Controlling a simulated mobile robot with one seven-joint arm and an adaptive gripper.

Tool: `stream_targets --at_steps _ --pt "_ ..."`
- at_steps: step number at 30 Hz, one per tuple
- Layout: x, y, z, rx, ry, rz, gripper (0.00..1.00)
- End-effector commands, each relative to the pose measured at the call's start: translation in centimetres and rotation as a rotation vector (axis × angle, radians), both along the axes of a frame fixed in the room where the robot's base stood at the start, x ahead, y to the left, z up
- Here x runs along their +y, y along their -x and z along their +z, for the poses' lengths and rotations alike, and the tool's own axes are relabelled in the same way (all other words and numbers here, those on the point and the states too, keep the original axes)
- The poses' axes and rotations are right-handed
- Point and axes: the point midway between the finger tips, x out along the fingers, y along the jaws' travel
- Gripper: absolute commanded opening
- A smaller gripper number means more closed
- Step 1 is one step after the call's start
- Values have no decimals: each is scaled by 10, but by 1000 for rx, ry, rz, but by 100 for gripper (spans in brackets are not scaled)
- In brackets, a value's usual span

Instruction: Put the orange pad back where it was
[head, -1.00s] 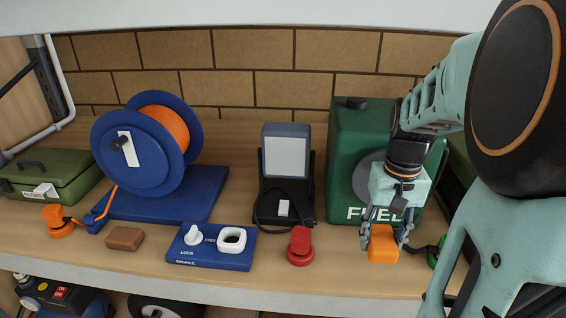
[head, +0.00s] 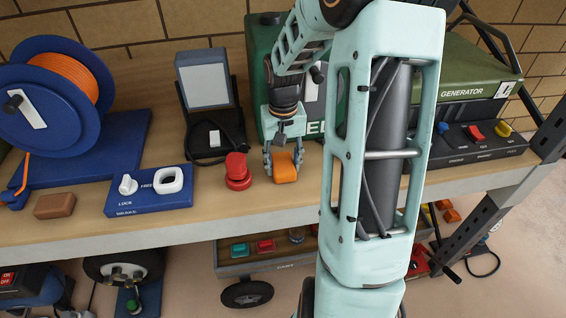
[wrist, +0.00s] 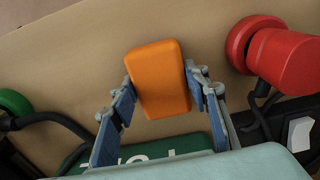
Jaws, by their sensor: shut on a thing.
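The orange pad (head: 286,166) is a small rounded block. My gripper (head: 284,160) is shut on it, above the front part of the wooden shelf, just right of a red knob-like plug (head: 237,170). In the wrist view the orange pad (wrist: 160,78) sits between the two fingers of my gripper (wrist: 162,88), with bare shelf beyond it. The red plug (wrist: 285,55) stands apart from it at the right there. I cannot tell whether the pad touches the shelf.
A green fuel can (head: 262,70) stands behind my gripper. A blue lock box (head: 150,192), a brown block (head: 55,205) and a blue cable reel (head: 30,110) are to the left. A generator (head: 480,75) is at the right. The shelf's front edge (head: 200,222) is close.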

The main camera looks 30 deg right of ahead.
Motion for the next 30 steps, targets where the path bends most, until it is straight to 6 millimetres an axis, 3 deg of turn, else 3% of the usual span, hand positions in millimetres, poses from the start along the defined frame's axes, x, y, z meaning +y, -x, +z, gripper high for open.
stream_targets --at_steps 9,10,14,24,30 --pt "0 0 -4 -1 0 0 23" --pt "0 0 -3 -1 0 0 46" --pt "0 0 -2 -1 0 0 60" --pt "0 0 1 -1 0 0 60" --pt "-1 -1 30 -5 4 0 60"
